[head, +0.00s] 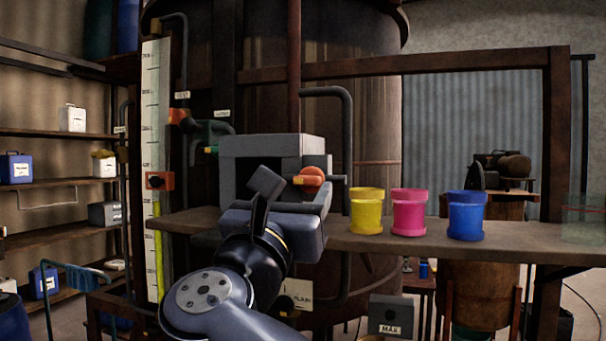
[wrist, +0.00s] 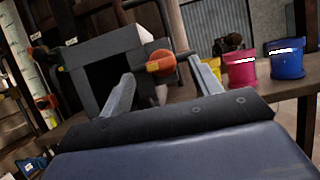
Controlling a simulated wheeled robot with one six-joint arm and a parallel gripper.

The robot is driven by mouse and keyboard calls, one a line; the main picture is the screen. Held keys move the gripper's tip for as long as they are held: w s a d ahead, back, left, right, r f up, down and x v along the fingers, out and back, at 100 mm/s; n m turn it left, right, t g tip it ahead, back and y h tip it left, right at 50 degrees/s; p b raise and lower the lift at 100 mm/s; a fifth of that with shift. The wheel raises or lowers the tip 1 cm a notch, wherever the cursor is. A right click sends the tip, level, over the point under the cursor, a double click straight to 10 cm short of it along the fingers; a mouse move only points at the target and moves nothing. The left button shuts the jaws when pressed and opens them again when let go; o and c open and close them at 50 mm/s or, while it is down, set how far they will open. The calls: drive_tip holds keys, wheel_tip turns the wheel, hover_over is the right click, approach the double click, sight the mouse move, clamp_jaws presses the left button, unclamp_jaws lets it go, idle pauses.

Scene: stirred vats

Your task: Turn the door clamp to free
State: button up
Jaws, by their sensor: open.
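The door clamp is an orange round knob with a yellow end (head: 312,177) on the right front edge of a grey box (head: 300,146). The knob also shows in the wrist view (wrist: 163,63), where its yellow end points left. The box front is open and dark inside. My gripper (head: 300,198) is in front of the box, just below the knob in the head view. In the wrist view my gripper (wrist: 162,72) is open, one finger on each side of the knob. The fingers look empty; I cannot tell whether they touch the knob.
The box stands on a wooden shelf (head: 350,243). Yellow (head: 367,212), pink (head: 408,213) and blue (head: 466,216) pots stand to its right. A dark bent pipe (head: 347,130) rises behind the knob. A large brown vat (head: 370,100) fills the back.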

sight(305, 182)
drive_tip(key=shift+p+x, duration=0.45)
drive_tip(key=shift+x, duration=1.4)
drive_tip(key=c, duration=1)
